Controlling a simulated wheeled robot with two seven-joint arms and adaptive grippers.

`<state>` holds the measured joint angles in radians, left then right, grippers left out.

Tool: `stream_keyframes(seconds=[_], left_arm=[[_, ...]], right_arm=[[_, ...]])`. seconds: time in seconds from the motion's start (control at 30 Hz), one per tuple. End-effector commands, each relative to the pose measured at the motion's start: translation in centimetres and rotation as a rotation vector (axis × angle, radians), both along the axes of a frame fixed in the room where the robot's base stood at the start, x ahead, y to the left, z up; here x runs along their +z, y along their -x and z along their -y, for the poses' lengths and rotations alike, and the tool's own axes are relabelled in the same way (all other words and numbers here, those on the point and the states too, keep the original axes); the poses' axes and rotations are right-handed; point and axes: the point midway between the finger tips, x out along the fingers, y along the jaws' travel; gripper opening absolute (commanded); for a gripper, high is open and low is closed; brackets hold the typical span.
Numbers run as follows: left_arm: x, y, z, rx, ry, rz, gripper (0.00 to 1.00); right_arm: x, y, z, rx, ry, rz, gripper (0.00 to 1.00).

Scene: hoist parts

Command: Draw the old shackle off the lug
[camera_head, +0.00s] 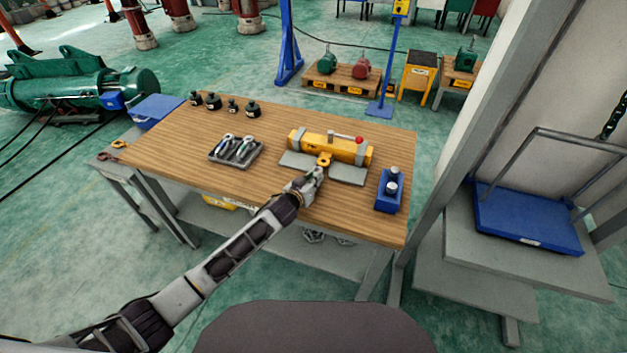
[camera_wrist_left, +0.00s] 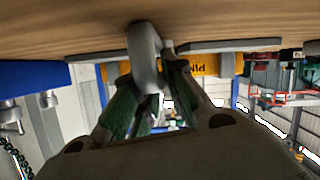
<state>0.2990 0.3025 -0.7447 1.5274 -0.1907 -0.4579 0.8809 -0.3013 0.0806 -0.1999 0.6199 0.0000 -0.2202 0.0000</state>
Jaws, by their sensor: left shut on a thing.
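My left gripper (camera_head: 313,176) reaches over the front of the wooden table. In the left wrist view its green-padded fingers (camera_wrist_left: 148,108) are shut on a rounded grey metal piece, the old shackle (camera_wrist_left: 145,58). The yellow lug (camera_head: 324,160) sticks out from the front of the yellow beam (camera_head: 345,147), just beyond my fingertips. In the wrist view the beam (camera_wrist_left: 202,64) lies behind the shackle, and the lug is hidden there. I cannot tell whether the shackle is still around the lug or apart from it. My right gripper is not in view.
A dark tray (camera_head: 236,160) with shackles lies left of the beam. A blue block with dark round pieces (camera_head: 389,190) stands at the right. Several black weights (camera_head: 213,101) stand at the back left.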

Motion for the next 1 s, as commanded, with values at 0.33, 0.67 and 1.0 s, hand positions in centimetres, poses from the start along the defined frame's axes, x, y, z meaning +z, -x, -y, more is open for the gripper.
stream_keyframes(seconds=[0.33, 0.67, 1.0], left_arm=[[-0.26, 0.05, -0.22, 0.001, -0.002, -0.005, 0.0], [-0.19, 0.01, -0.22, 0.001, -0.002, -0.003, 0.36], [-0.01, -0.02, -0.18, 0.0, 0.0, 0.0, 0.38]], right_arm=[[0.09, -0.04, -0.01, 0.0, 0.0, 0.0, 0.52], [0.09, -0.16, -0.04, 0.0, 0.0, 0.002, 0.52], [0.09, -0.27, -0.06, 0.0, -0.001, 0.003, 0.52]])
